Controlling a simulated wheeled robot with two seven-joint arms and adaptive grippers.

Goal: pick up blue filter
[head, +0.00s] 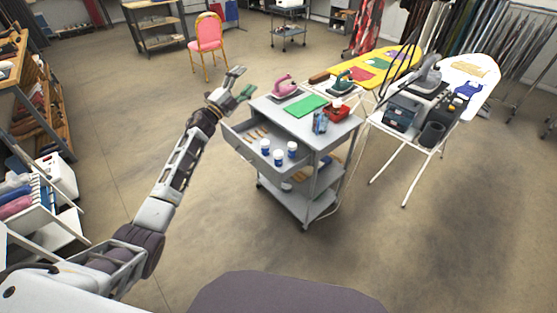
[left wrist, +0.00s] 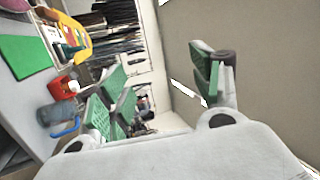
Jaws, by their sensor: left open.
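No thing in view is plainly marked as the blue filter. A blue-grey jug-like item (head: 320,122) stands on the grey cart's top (head: 272,110), beside a red container (head: 336,111). It also shows at the left of the left wrist view (left wrist: 60,118), with a bright blue part. Several small white-and-blue cylinders (head: 278,157) stand in the cart's open drawer (head: 240,146). My left gripper (head: 243,82) is open and empty, raised near the cart's far left corner, apart from these things. Its green-padded fingers are spread in the left wrist view (left wrist: 160,88). My right gripper is out of view.
A green sheet (head: 306,106), a pink iron (head: 285,86) and a green iron (head: 342,82) are on the cart. Ironing boards (head: 470,70) stand to its right. A pink chair (head: 207,36) is behind. The floor in front is clear.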

